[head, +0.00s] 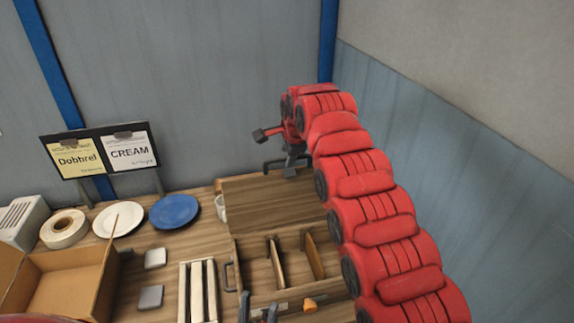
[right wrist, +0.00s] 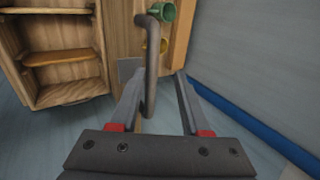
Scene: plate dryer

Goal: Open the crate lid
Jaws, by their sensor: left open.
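The wooden crate (head: 238,272) stands at the table's right side, its inside with dividers showing. Its lid (head: 262,202) is raised at the back, with a dark handle (head: 273,168) at its far edge. My right gripper (head: 290,163) is at that handle. In the right wrist view the handle (right wrist: 152,75) passes between the spread fingers of the right gripper (right wrist: 158,70), closer to the left finger; contact is unclear. My left gripper (head: 258,307) is open at the crate's front, partly cut off by the frame's bottom edge.
Left of the crate are a slatted rack (head: 197,290), two grey blocks, a cardboard box (head: 70,283), a white plate (head: 119,219) and a blue plate (head: 174,211). A sign stand (head: 100,155) stands behind. Walls close in behind and right.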

